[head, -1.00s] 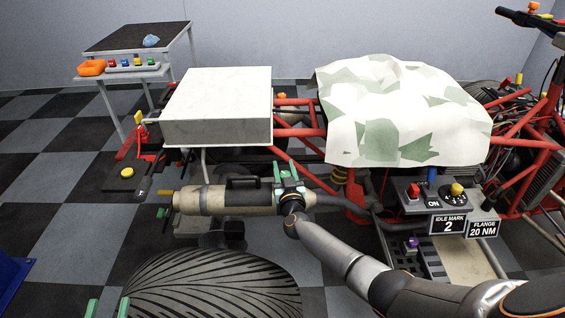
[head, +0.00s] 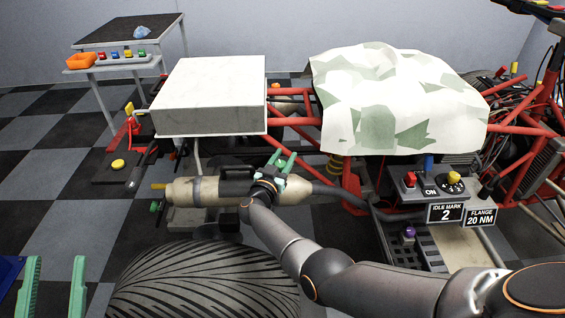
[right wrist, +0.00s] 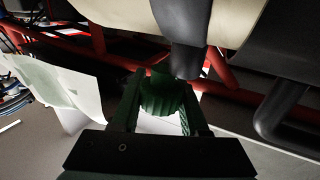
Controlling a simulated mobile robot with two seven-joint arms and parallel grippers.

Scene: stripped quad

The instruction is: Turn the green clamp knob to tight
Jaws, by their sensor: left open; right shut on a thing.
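The green clamp knob (right wrist: 163,95) is a dark green ribbed knob in the right wrist view, at the end of a dark stub beside the beige canister. My right gripper (right wrist: 160,103) is shut on it, with a finger on either side. In the head view my right gripper (head: 283,160) is at the right end of the beige canister (head: 215,191), and the knob is hidden there. My left gripper (head: 52,288) is open and empty at the lower left, apart from the canister. I cannot read any tight mark.
A large black tyre (head: 205,285) lies in front of the canister. A white box (head: 210,95) and a camouflage cloth (head: 395,100) cover the red frame behind. A control panel (head: 432,188) and signs stand right. A side table (head: 128,33) is back left.

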